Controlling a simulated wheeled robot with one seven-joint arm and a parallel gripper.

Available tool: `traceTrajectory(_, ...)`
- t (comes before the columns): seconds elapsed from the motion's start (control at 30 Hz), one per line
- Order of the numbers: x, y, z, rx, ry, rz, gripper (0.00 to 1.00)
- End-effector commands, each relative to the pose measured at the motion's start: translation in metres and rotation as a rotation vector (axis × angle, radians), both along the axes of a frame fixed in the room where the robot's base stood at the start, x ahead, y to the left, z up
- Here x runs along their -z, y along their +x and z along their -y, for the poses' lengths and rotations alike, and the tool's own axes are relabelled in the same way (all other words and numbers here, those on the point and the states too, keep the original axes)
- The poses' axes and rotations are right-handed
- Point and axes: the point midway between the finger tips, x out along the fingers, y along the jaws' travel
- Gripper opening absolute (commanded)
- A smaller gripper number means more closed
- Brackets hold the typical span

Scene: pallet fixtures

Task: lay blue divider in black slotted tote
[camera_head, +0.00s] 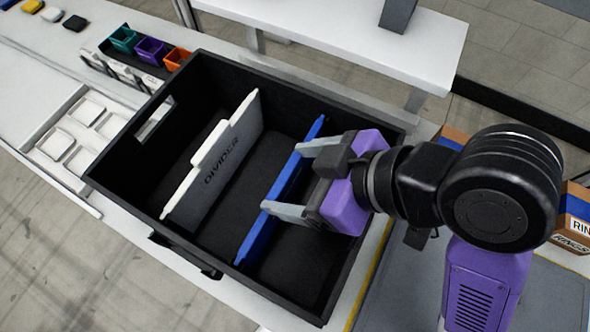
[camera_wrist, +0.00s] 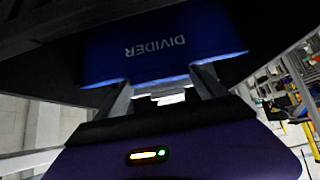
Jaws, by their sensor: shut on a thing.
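The black slotted tote (camera_head: 115,178) stands on the white table. The blue divider (camera_head: 257,226) is inside the tote, upright and spanning it from near wall toward far wall, in the right part. My gripper (camera_head: 283,175) reaches in from the right and is shut on the blue divider. In the wrist view the blue divider (camera_wrist: 205,42) shows its upside-down DIVIDER lettering, with my gripper's fingers (camera_wrist: 160,84) at its edge. A grey-white divider (camera_head: 222,160) stands upright in the tote, left of the blue one. Whether the blue divider's lower edge sits in slots is hidden.
Small teal (camera_head: 124,38), purple (camera_head: 152,50) and orange (camera_head: 177,58) bins stand behind the tote at the left. A white tray with compartments (camera_head: 62,143) lies left of it. Cardboard boxes (camera_head: 574,222) are at the right. A white bench (camera_head: 350,32) is behind.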

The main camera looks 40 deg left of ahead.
Motion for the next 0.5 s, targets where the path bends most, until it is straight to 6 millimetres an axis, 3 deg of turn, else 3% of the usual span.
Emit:
traceTrajectory(0.17,-0.0005,0.0,-0.0001,0.0,0.001,0.0,0.08)
traceTrajectory(0.2,-0.0005,0.0,-0.0001,0.0,0.001,0.0,0.89)
traceTrajectory(0.27,-0.0005,0.0,-0.0001,0.0,0.001,0.0,1.0)
traceTrajectory(0.5,-0.0007,0.0002,0.0005,0.0,0.0,0.0,1.0)
